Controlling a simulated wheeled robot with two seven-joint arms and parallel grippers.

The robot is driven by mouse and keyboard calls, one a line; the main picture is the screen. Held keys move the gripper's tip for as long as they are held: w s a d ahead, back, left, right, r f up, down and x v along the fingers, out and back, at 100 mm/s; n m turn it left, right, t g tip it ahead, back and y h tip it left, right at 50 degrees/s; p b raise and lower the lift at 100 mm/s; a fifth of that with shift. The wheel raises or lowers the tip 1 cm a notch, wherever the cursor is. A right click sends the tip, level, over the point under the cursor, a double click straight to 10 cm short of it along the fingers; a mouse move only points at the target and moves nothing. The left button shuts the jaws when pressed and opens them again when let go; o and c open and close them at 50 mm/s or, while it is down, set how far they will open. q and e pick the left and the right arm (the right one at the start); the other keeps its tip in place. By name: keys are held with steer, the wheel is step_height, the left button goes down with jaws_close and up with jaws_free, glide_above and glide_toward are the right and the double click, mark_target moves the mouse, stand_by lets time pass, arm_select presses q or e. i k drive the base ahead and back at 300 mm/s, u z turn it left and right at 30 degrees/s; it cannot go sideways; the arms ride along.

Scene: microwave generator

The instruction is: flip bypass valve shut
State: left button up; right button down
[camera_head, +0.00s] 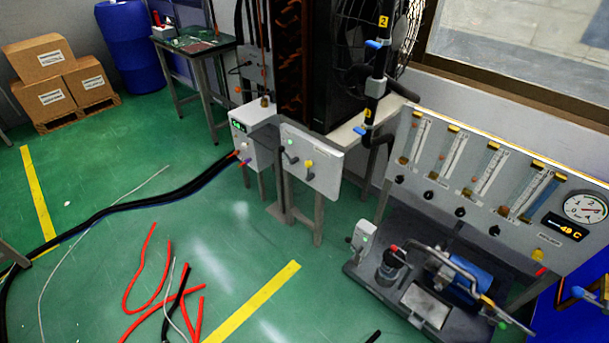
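No label reading bypass shows, so I cannot tell which valve is the bypass valve. A black vertical pipe (378,70) carries an upper blue valve handle (374,43) and a lower blue valve handle (361,130), with yellow tags beside them. A light grey box panel (320,178) left of the pipe has a dark lever (290,154) and a yellow knob (309,167). The flowmeter panel (425,185) at the right has several black knobs and a yellow knob (538,255). Neither of my grippers is in view.
A pump skid (392,293) with a blue motor (461,277) stands below the flowmeter panel. A black hose bundle (130,207) and red hoses (165,285) lie on the green floor. Boxes (47,98) and a blue drum (131,45) stand at the back left.

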mark_target(308, 162)
steer(key=u, duration=0.8)
steer(key=i, duration=0.65)
steer(key=z, duration=0.55)
